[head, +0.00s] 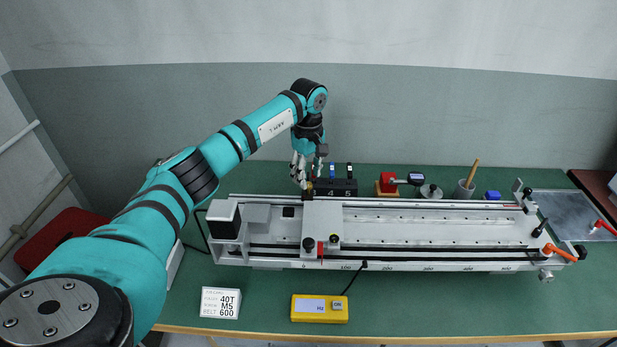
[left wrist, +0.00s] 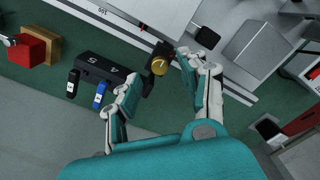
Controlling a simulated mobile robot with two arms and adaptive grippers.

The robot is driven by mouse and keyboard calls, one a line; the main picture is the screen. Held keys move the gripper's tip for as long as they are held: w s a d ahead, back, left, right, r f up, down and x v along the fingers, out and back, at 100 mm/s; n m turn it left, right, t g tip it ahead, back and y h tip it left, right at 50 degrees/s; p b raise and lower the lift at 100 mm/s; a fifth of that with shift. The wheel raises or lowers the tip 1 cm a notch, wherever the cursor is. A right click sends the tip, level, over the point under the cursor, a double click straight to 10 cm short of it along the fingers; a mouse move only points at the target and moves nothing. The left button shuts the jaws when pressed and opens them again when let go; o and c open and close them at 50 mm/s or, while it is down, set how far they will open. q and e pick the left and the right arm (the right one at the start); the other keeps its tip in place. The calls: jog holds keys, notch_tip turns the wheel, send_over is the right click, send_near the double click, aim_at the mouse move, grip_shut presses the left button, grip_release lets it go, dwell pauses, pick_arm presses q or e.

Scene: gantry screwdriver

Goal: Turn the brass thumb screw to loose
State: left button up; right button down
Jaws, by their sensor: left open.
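The brass thumb screw (left wrist: 159,67) shows in the left wrist view as a round gold knob with a dark line on its face. It sits on a black mount beside the pale gantry rail (left wrist: 134,14). My left gripper (head: 304,181) is open at the back edge of the gantry in the head view. In the left wrist view, its two fingers stand on either side of the screw, with gaps visible, so it holds nothing. In the head view the gripper mostly hides the screw. My right gripper is not in view.
A black block marked 4 and 5 (left wrist: 96,67) with a blue and a black piece stands close beside the left gripper. A yellow box (head: 319,309) and a white label block (head: 221,303) lie in front.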

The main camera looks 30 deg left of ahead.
aim_at(308, 189)
pick_arm(q)
jog(key=shift+f, duration=1.25)
grip_shut()
